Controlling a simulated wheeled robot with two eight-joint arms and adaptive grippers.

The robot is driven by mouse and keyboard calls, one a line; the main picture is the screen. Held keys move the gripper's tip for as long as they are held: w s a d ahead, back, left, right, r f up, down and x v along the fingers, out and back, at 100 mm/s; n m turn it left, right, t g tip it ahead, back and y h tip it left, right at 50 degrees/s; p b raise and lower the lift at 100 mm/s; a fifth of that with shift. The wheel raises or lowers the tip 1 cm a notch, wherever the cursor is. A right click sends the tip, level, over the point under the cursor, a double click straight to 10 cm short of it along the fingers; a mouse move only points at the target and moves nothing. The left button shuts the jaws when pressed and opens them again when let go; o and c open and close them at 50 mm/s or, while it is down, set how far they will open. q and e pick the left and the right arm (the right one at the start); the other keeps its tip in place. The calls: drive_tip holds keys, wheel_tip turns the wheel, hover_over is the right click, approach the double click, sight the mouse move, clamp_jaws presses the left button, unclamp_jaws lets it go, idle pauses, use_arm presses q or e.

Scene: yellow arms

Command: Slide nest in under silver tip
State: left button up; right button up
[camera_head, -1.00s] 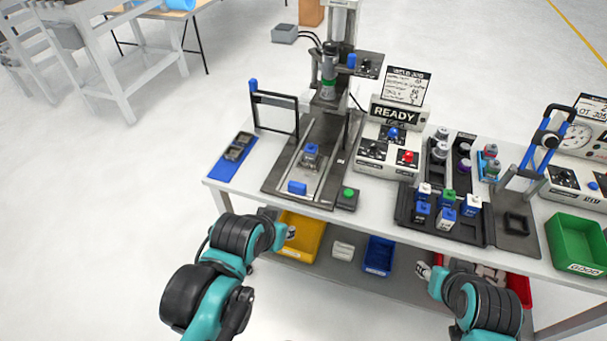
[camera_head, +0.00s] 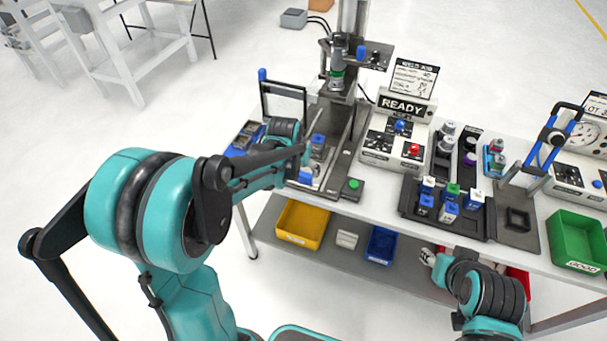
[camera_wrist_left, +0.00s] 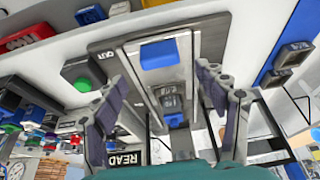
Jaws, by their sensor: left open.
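The nest (camera_head: 317,148) is a dark block on a pale slide between rails, with a blue-topped piece in it; it also shows in the left wrist view (camera_wrist_left: 171,101). A blue handle (camera_head: 305,176) is at the slide's near end and shows in the left wrist view (camera_wrist_left: 160,54). The silver tip (camera_head: 337,82) hangs from the press column behind the nest. My left gripper (camera_head: 304,153) is over the left side of the slide; in the left wrist view its open fingers (camera_wrist_left: 161,78) straddle the slide, empty. My right gripper (camera_head: 428,257) is low, before the table; its jaws are unclear.
A black-framed guard (camera_head: 284,88) stands left of the slide. A green button box (camera_head: 352,187) sits to its right, beside the READY control box (camera_head: 398,140). A tray with several blue and white pieces (camera_head: 447,220) is further right. Yellow (camera_head: 303,224) and blue bins are on the lower shelf.

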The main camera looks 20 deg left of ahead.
sight(303, 174)
use_arm(q)
drive_tip(key=b+x, duration=0.2)
drive_tip(key=x, duration=0.5)
clamp_jaws()
drive_tip(key=w, duration=1.9)
drive_tip(key=shift+d, duration=0.35)
drive_tip(key=shift+w+r, duration=0.1)
drive_tip(key=shift+w, duration=0.05)
